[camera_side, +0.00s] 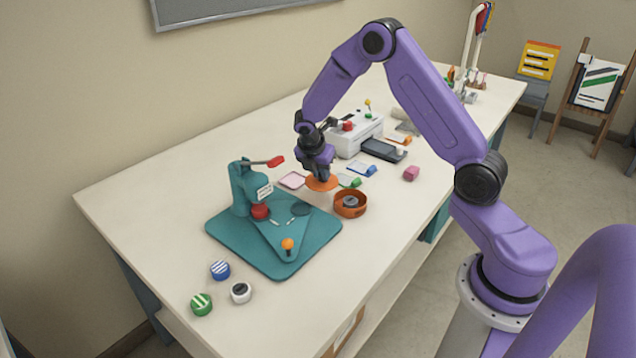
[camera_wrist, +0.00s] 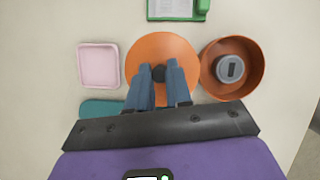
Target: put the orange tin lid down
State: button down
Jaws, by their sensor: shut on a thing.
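The orange tin lid (camera_side: 322,183) is a round orange disc, held by my gripper (camera_side: 321,175) over the table. In the wrist view the lid (camera_wrist: 162,55) fills the middle, and my gripper (camera_wrist: 160,72) is shut on a small dark knob at its centre. The open orange tin (camera_side: 351,204) stands just right of the lid on the table. The tin also shows in the wrist view (camera_wrist: 250,85), with a grey round piece (camera_wrist: 230,69) inside it. The gap between the lid and the table is hard to judge.
A teal press on a teal base (camera_side: 234,241) stands left of the lid. A pink square tray (camera_side: 292,180) lies close by on the left. A green-edged card (camera_side: 349,180) lies behind. Several round badges, including a blue striped one (camera_side: 220,270), sit at the front left.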

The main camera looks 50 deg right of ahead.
aim_at(318, 181)
jog(key=shift+w+d+f, duration=0.2)
jog(key=shift+w+f, duration=0.4)
jog(key=shift+f, duration=1.65)
jog(key=shift+f, duration=0.1)
jog(key=c, duration=1)
grip_release()
jog(key=shift+c, duration=0.2)
jog(key=v, duration=1.1)
jog(key=shift+w, duration=0.1)
jog(key=shift+a+r, duration=0.2)
jog(key=shift+r, duration=0.4)
